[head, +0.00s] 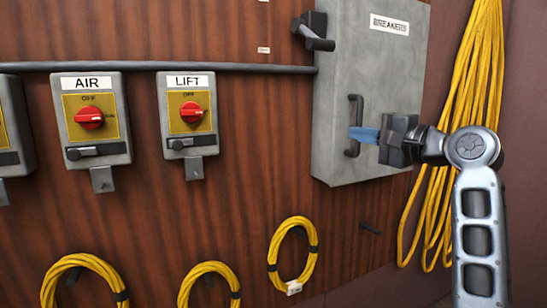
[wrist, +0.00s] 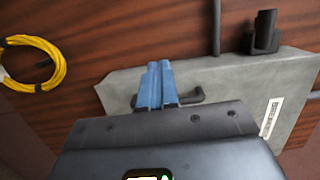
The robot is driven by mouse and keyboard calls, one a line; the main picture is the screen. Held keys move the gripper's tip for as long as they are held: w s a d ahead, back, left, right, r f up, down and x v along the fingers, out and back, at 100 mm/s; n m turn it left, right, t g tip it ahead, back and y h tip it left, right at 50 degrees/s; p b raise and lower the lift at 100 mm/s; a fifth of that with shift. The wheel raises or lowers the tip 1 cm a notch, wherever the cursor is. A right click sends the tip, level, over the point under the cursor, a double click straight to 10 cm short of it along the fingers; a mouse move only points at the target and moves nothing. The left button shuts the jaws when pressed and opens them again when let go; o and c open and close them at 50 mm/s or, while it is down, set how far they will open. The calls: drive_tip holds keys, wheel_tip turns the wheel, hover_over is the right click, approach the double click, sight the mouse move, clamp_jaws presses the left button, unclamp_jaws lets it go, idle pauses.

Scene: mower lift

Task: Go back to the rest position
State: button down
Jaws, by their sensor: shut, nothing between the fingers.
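My gripper (head: 352,134) is at the right of the head view, in front of the grey breaker box (head: 366,75). Its blue fingers are shut with nothing between them. The fingertips overlap the box's dark handle (head: 353,112) in the head view; I cannot tell whether they touch it. In the wrist view the shut blue fingers (wrist: 156,84) lie beside the handle (wrist: 190,97), with the box (wrist: 235,82) behind them.
The AIR switch (head: 91,118) and LIFT switch (head: 191,114) with red knobs hang on the wood wall. Coiled yellow cables (head: 292,250) hang low, and a long yellow bundle (head: 478,85) hangs at right. A conduit (head: 250,69) runs along the wall.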

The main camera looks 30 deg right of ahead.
drive_tip(key=s+a+f+h, duration=0.1)
drive_tip(key=s+a+f, duration=0.15)
drive_tip(key=f, duration=0.65)
drive_tip(key=s+a+f+h, duration=0.1)
drive_tip(key=a+f, duration=0.3)
drive_tip(key=f, duration=0.5)
drive_tip(key=s+a+f+n+g+h, duration=0.25)
drive_tip(key=s+a+f, duration=0.45)
drive_tip(key=s+f, duration=0.45)
drive_tip(key=s+a+f+n, duration=0.3)
drive_tip(key=s, duration=0.4)
drive_tip(key=s+a+f+n, duration=0.2)
drive_tip(key=s+n, duration=0.1)
drive_tip(key=s, duration=0.4)
drive_tip(key=s+a+r+n, duration=0.1)
drive_tip(key=s+n, duration=0.1)
drive_tip(key=s, duration=0.3)
drive_tip(key=s+a+r+n+y, duration=0.1)
drive_tip(key=s+a+n, duration=0.1)
drive_tip(key=s, duration=0.3)
drive_tip(key=s+a+r+n+y, duration=0.1)
drive_tip(key=s+n, duration=0.2)
drive_tip(key=s, duration=0.3)
drive_tip(key=shift+a+r+n, duration=0.35)
